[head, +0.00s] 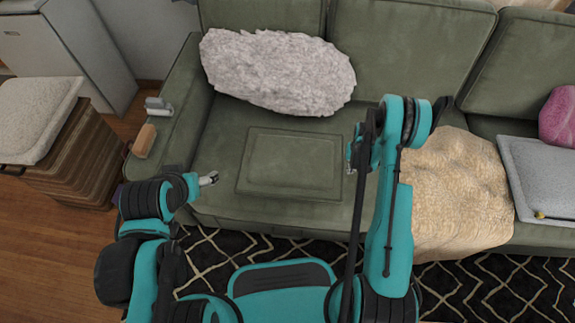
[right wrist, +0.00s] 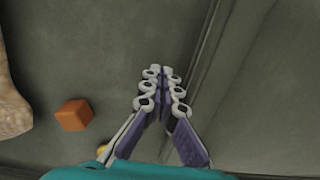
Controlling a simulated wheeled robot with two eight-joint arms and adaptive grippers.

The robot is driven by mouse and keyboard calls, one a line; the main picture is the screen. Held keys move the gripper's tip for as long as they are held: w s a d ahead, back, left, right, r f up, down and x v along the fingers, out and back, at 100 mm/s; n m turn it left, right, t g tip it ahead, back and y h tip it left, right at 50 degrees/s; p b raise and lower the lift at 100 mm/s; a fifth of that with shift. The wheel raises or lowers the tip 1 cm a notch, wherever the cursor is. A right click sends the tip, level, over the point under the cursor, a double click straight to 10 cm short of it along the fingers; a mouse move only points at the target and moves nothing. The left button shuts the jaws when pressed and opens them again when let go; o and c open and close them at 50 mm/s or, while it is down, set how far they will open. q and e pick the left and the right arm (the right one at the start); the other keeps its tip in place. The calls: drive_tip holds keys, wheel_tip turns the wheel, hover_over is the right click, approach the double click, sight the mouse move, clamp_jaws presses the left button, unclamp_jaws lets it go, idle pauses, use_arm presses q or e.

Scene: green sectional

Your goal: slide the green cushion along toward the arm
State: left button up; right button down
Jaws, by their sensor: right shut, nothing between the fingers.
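The green cushion (head: 290,163) is a flat rectangle lying on the green sofa seat; its edge region also shows at the right of the right wrist view (right wrist: 262,90). The sofa arm (head: 185,100) rises to the left of it. My right gripper (head: 351,160) is shut and empty, just beside the cushion's right edge; its closed fingers show in the right wrist view (right wrist: 163,78). I cannot tell whether they touch the cushion. My left gripper (head: 208,180) is near the seat's front left, left of the cushion; its finger opening is too small to read.
A fluffy pale pillow (head: 278,72) lies behind the cushion. A beige blanket (head: 455,190) covers the seat to the right. An orange block (right wrist: 73,115) lies near it. A grey item (head: 158,106) and a brown block (head: 144,141) sit on the sofa arm. Seat left of the cushion is bare.

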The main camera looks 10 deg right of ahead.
sight(298, 162)
drive_tip(key=shift+w+a, duration=1.05)
drive_tip(key=shift+a, duration=2.9)
drive_tip(key=shift+w+a, duration=1.1)
drive_tip(key=shift+a, duration=2.85)
drive_tip(key=shift+w+a, duration=1.05)
drive_tip(key=shift+a, duration=2.9)
drive_tip(key=shift+s+d, duration=0.2)
drive_tip(key=shift+d, duration=0.45)
drive_tip(key=shift+s+d, duration=0.15)
drive_tip(key=shift+d, duration=0.45)
drive_tip(key=shift+r, duration=0.1)
wheel_tip(298, 162, up, 11)
drive_tip(key=p, duration=0.5)
drive_tip(key=shift+r+p, duration=0.15)
drive_tip(key=shift+p, duration=0.15)
drive_tip(key=shift+r, duration=0.25)
